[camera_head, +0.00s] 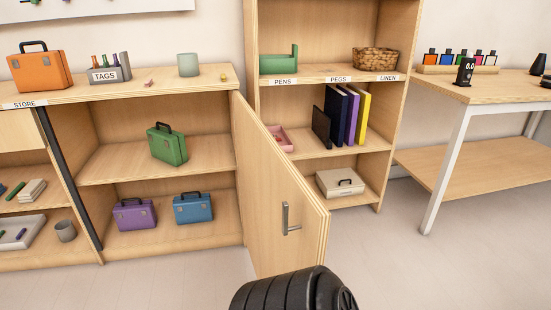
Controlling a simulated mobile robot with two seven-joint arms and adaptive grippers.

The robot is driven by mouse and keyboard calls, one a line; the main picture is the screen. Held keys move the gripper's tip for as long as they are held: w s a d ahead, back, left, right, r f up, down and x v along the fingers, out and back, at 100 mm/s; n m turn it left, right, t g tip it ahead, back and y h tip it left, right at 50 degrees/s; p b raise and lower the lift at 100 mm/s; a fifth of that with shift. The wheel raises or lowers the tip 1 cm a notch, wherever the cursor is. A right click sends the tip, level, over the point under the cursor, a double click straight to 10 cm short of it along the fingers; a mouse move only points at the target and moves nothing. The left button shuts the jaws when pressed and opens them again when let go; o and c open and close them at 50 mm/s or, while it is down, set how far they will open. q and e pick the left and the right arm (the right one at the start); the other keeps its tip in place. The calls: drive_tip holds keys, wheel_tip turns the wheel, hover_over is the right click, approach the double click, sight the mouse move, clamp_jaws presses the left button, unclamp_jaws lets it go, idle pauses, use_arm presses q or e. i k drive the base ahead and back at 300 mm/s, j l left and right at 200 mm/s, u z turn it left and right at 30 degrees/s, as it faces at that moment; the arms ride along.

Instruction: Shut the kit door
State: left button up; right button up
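The kit door (262,190) is a light wood panel standing wide open. It is hinged at the right side of the cabinet compartment and swings out toward me. A grey metal handle (287,219) is near its free edge. The open compartment (113,165) holds a green case (167,147) on its middle shelf, and a purple case (135,214) and a blue case (193,208) on its bottom. Neither gripper shows. A black ribbed rounded part, probably mine, is at the bottom edge and hides the door's lower corner.
An orange case (39,70), a TAGS holder (104,72) and a pale green cup (188,64) stand on the cabinet top. A tall shelf (320,154) stands behind the door. A table (490,88) is at right. Floor (170,278) before the compartment is clear.

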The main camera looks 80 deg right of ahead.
sight(267, 177)
drive_tip(key=k+l+z, duration=0.15)
drive_tip(key=k, duration=0.35)
drive_tip(key=k+l+z, duration=0.1)
drive_tip(key=k+l, duration=0.2)
drive_tip(key=k, duration=0.2)
